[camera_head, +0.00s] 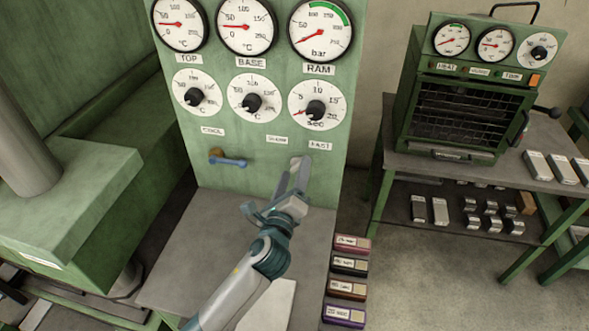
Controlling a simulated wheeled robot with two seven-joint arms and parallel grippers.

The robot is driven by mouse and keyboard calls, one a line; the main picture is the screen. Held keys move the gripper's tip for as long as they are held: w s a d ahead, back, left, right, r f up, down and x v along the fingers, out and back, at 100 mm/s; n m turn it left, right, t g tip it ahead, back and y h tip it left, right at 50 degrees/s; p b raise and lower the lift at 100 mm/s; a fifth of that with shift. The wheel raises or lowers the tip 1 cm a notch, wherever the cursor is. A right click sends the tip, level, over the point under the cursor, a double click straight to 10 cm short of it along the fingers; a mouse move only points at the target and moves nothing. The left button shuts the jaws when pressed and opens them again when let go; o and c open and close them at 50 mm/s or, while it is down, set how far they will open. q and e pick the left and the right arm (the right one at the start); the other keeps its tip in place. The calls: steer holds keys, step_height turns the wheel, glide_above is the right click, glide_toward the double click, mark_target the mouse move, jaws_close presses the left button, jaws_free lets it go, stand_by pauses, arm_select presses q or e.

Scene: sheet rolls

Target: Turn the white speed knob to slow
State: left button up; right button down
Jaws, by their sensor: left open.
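A green control panel (259,179) stands at the back of a grey worktop. Low on it are a label that seems to read SLOW (277,140) and, to its right, a FAST label (320,146). A small pale piece, apparently the white speed knob (295,161), shows below and between these labels, largely hidden by my left gripper (296,169). The gripper is open, its fingers pointing up toward the panel at the knob. I cannot tell whether they touch it or which way the knob points. My right gripper is out of view.
A blue-handled lever (228,162) is left of the gripper. Black dial knobs (314,110) and gauges (320,30) are above. A green oven (466,95) stands on a table at right.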

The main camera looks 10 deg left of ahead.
arm_select(q)
steer(key=shift+w, duration=0.35)
steer(key=c, duration=1.1)
steer(key=shift+o, duration=0.2)
